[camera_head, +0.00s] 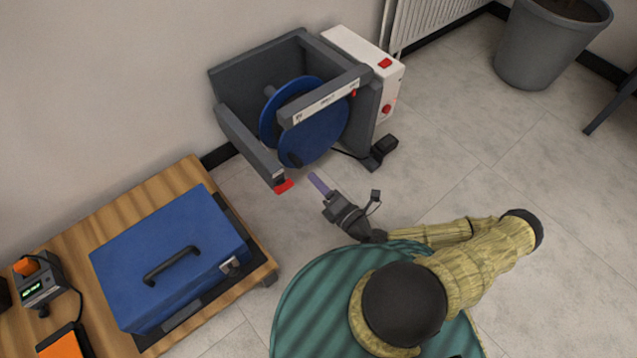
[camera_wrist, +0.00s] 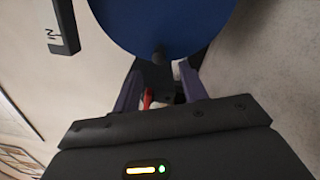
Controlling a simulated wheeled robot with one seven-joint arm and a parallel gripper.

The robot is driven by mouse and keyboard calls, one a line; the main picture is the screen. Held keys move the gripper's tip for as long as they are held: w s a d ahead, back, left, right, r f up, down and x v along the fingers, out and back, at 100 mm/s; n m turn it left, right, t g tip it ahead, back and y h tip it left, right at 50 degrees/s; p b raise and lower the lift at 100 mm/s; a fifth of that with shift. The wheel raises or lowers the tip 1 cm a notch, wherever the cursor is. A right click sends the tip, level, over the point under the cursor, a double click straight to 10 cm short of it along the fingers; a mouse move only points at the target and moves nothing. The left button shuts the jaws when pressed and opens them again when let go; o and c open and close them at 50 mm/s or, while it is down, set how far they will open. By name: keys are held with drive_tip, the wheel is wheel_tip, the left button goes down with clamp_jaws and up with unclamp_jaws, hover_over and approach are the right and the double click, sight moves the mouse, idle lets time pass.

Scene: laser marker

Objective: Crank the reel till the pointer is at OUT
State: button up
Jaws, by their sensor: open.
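The reel is a blue disc (camera_head: 325,132) on an axle in a dark grey frame (camera_head: 240,80). A dark crank knob sits near its lower edge (camera_head: 293,160); in the wrist view a dark peg stands out from the blue disc (camera_wrist: 158,56). A white scale strip (camera_head: 325,102) runs along the frame's front bar; a small red mark (camera_head: 354,93) shows at its right end, and the lettering is too small to read. In the wrist view, the bar end seems to read "IN" (camera_wrist: 54,35). My gripper (camera_head: 314,178) is open with purple fingers, just short of the disc, the peg ahead between them (camera_wrist: 162,88).
A red tab (camera_head: 284,186) tips the frame's left arm, close to my gripper. A white box (camera_head: 365,62) with red buttons adjoins the frame, and a black pedal-like block (camera_head: 384,147) lies on the floor. A blue case (camera_head: 170,255) stands on the wooden table (camera_head: 165,185) at left.

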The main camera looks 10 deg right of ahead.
drive_tip(key=shift+a, duration=0.25)
